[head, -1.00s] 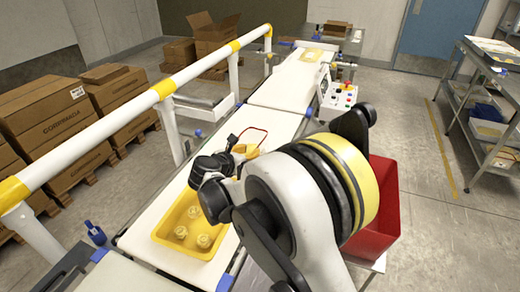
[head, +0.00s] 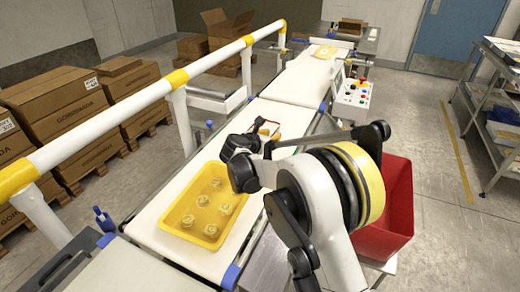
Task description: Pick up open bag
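My gripper (head: 262,133) is over the middle of the white belt, beyond the yellow tray, and is mostly hidden by my arm's wrist. A small orange-yellow item with a red edge (head: 274,131) shows right at the gripper. It may be the open bag, but it is too small and covered to be sure. I cannot tell whether the fingers are closed on it or only beside it. The yellow tray (head: 166,222) lies on the near belt with several pale yellow round packs in it.
A white guard rail with yellow bands (head: 110,124) runs along the belt's left side. A red bin (head: 398,200) stands right of my arm. A control box with buttons (head: 352,92) is beside the far belt. Stacked cartons (head: 62,108) stand at left.

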